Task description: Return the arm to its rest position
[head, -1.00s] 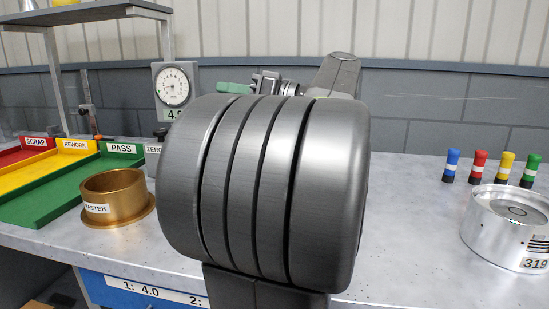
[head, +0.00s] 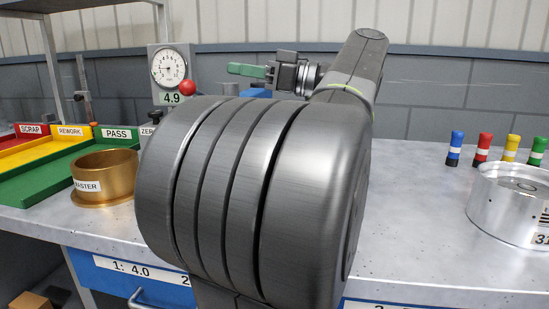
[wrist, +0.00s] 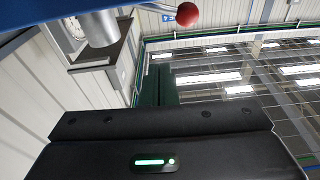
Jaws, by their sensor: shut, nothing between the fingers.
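My gripper (head: 240,69) is up behind my large grey arm joint in the head view, level with the gauge. Its green fingers point left, are together and hold nothing. In the wrist view the dark green fingers (wrist: 160,84) stick out past the black gripper body, with the ceiling behind them. My arm hides the middle of the bench in the head view.
A dial gauge (head: 171,66) with a red ball (head: 187,88) stands left of the gripper. A brass master ring (head: 105,178), green pass tray (head: 48,177) and silver cylinder (head: 510,205) are on the bench (head: 420,235). Several coloured pegs (head: 482,149) stand at right.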

